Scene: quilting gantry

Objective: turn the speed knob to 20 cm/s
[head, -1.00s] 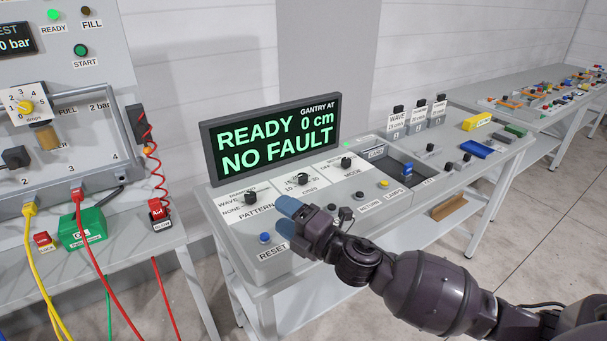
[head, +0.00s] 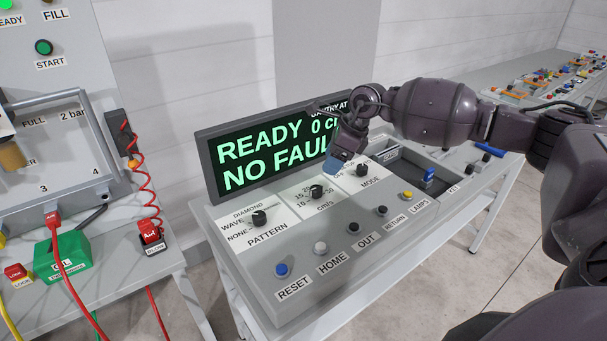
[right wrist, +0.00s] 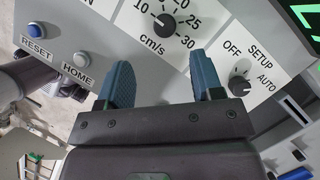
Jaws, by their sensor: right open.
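The speed knob (head: 317,192) is a black round knob on a white plate marked cm/s, on the sloped grey console. In the right wrist view the knob (right wrist: 165,23) has a scale running up to 30, and its white mark points up and left, toward the low-number side near 10. My right gripper (head: 338,163) hangs just above and right of the knob in the head view. In the right wrist view its blue fingers (right wrist: 164,80) are spread apart and empty, with the knob past their tips and roughly between them. My left gripper is out of view.
The pattern knob (head: 259,218) and mode knob (head: 362,170) flank the speed knob. The reset button (head: 281,270), home button (head: 320,248) and several others line the console's front. The display (head: 262,150) stands close behind, reading READY and NO FAULT.

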